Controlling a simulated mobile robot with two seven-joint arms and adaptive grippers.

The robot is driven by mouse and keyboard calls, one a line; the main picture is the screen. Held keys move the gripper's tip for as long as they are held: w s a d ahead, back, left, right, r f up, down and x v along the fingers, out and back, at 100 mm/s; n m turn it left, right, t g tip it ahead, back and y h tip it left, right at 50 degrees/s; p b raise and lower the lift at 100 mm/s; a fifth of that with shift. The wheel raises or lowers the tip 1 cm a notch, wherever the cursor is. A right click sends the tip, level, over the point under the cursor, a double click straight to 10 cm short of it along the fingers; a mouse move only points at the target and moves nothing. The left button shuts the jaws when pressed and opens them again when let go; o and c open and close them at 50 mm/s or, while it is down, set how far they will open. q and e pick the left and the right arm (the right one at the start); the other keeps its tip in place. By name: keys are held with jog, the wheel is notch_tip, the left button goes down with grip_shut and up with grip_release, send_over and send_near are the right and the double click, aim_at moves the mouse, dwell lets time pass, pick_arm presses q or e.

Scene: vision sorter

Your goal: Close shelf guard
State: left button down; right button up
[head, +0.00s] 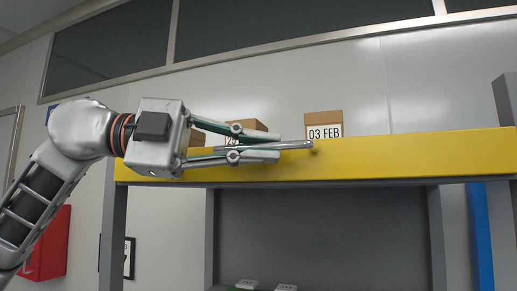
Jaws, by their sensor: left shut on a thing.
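A long yellow panel (420,157), which looks like the shelf guard, runs across the front of the shelf. A short grey bar (297,145) lies in front of the panel, near its upper edge. My left gripper (278,147) comes in from the left and is shut on the grey bar. Its fingers hide part of the bar and the panel's left part. I cannot tell how the bar joins the panel. My right gripper is not in view.
A cardboard box (323,121) labelled "03 FEB" stands behind the yellow panel. Another labelled box (252,126) is partly hidden by my gripper. Grey posts (113,235) stand below the panel. A red cabinet (52,245) hangs at lower left. Small pale items (286,287) show at the bottom.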

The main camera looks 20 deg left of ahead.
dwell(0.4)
pick_arm(q)
jog(key=c, duration=2.2)
grip_release()
jog(key=shift+o, duration=0.2)
jog(key=shift+a, duration=0.1)
jog(key=v, duration=1.1)
jog(key=shift+s+a+r, duration=0.15)
jog(key=shift+a, duration=0.2)
